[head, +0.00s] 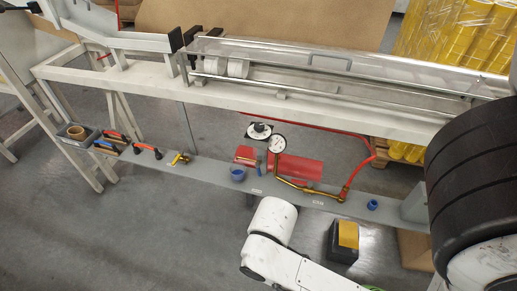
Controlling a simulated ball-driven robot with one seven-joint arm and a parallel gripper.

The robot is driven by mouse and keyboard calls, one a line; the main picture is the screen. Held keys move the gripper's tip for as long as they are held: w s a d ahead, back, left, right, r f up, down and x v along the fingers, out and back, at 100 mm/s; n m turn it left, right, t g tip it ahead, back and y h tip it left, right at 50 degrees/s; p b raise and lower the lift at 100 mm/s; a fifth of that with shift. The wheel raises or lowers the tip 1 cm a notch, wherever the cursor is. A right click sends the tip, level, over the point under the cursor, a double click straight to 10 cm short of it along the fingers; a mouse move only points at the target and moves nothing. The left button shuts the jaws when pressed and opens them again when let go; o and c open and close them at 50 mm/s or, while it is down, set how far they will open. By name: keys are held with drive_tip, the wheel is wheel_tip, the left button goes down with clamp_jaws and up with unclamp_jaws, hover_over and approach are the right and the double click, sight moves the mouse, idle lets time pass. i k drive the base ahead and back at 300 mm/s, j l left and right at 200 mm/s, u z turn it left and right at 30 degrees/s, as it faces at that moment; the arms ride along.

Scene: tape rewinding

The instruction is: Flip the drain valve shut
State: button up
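A brass pipe line (310,190) lies along the grey shelf, with a round white-faced gauge (277,143) at its left end. A separate small brass piece with a yellow handle (180,158) lies further left on the shelf. My white arm rises from the bottom, in front of the shelf. My gripper cannot be made out, and nothing is seen touching the brass parts.
A red hose (372,150) curves down to the brass line's right end. The shelf also bears a blue cup (238,174), a blue ring (372,205) and red-handled tools (147,150). A black box with a yellow top (347,236) stands in front. Grey floor is free at left.

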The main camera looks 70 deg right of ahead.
sight(257, 164)
drive_tip(key=i+j+z, duration=0.6)
drive_tip(key=j, duration=0.35)
drive_tip(key=i, duration=0.05)
